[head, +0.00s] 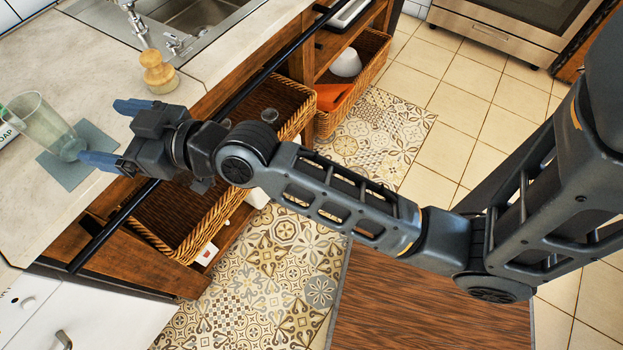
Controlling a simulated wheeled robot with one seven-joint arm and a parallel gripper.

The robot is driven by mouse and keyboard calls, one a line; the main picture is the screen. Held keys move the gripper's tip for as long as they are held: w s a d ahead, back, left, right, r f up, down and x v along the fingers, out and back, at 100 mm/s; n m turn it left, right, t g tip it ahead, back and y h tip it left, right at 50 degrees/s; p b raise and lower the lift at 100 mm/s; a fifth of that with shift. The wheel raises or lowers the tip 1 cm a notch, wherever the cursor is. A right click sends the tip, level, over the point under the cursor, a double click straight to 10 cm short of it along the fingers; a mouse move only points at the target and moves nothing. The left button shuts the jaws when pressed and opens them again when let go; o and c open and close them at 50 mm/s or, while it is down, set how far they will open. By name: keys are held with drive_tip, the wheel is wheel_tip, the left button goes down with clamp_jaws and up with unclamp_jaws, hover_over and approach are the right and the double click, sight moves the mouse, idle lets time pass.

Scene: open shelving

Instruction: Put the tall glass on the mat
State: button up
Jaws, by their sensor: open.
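The tall glass (47,125) is clear with a greenish tint and appears at the left, over the grey-blue mat (67,172) on the counter. The glass looks tilted in this view, and its base is over the mat. I cannot tell for sure whether the base rests flat on it. My gripper (105,133) is open, with its two blue fingertips pointing left toward the glass. One finger is above and one below in the picture. The lower finger is close to the glass's base; the glass does not appear clamped.
A wooden-handled brush (158,72) stands on the counter near the sink (190,18). A soap item (8,134) is partly cut off behind the glass. A dark rail (110,225) runs along the counter's front edge, above wicker baskets (190,240) on the shelves below.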

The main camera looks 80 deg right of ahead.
drive_tip(key=s+f+m+g+h, duration=0.1)
drive_tip(key=s+f, duration=0.2)
drive_tip(key=s, duration=0.6)
drive_tip(key=s+f+g, duration=0.1)
drive_tip(key=s+f, duration=0.2)
drive_tip(key=s, duration=0.7)
drive_tip(key=s+r, duration=0.2)
drive_tip(key=s, duration=0.6)
drive_tip(key=s+a+r+g, duration=0.1)
drive_tip(key=s+r, duration=0.1)
drive_tip(key=s, duration=0.6)
drive_tip(key=shift+r, duration=0.25)
drive_tip(key=shift+s, duration=0.1)
